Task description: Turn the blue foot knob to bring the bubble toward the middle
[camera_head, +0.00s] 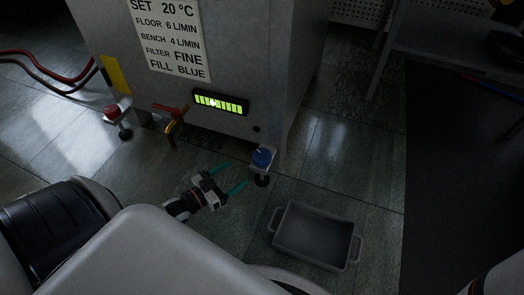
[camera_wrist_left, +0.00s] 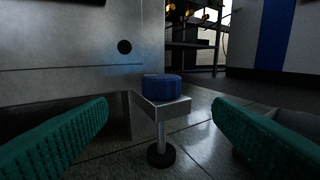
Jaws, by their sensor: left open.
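The blue foot knob (camera_head: 262,157) sits on a bracket at the lower right corner of the grey machine. In the left wrist view the blue knob (camera_wrist_left: 162,87) stands upright between the green fingers, farther off than their tips. My left gripper (camera_head: 236,177) is open and empty, just left of and below the knob, apart from it. The bubble level (camera_head: 221,103) is a lit yellow-green strip on the machine front. Its pale bubble (camera_head: 212,102) lies left of the strip's middle. My right gripper is not in view.
A red foot knob (camera_head: 112,112) sits at the machine's left corner. A valve with red and yellow handles (camera_head: 172,117) is between. A grey tray (camera_head: 314,262) lies on the floor right of my gripper. A foot post (camera_wrist_left: 161,135) stands beneath the blue knob's bracket.

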